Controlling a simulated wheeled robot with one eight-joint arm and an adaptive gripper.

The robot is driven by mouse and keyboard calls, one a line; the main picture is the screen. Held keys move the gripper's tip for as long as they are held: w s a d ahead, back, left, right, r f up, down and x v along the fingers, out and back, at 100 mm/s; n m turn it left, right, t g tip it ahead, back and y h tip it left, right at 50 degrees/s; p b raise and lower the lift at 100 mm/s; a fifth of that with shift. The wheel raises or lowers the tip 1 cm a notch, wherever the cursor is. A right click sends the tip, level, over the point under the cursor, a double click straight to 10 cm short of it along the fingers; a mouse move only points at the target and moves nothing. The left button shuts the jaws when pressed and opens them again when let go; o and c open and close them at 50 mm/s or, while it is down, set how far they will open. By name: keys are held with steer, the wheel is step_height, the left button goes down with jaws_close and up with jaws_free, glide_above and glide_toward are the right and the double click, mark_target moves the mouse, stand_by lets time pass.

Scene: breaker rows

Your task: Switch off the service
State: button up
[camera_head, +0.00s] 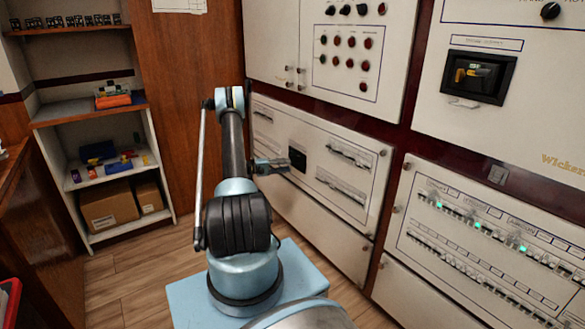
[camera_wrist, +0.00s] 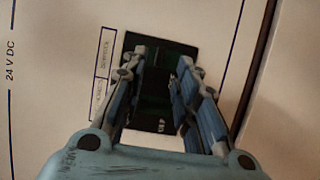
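A black rectangular switch housing (camera_head: 297,158) is set in the lower left white panel, and its dark recess (camera_wrist: 160,55) fills the middle of the wrist view. A framed label (camera_wrist: 103,75) stands beside it, its small print seeming to include "SERVICE". My gripper (camera_head: 283,165) is at the housing in the head view. In the wrist view its two fingers (camera_wrist: 158,72) stand apart over the recess. The switch lever is not clearly visible, and contact cannot be told.
Breaker rows (camera_head: 347,154) lie right of the housing. Red and dark knobs (camera_head: 350,42) are above. Another black recess with a yellow handle (camera_head: 472,76) is at upper right. A breaker panel with green lights (camera_head: 477,227) is at lower right. Shelves (camera_head: 91,116) stand left.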

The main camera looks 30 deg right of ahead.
mark_target(297, 164)
steer(key=shift+x, duration=2.3)
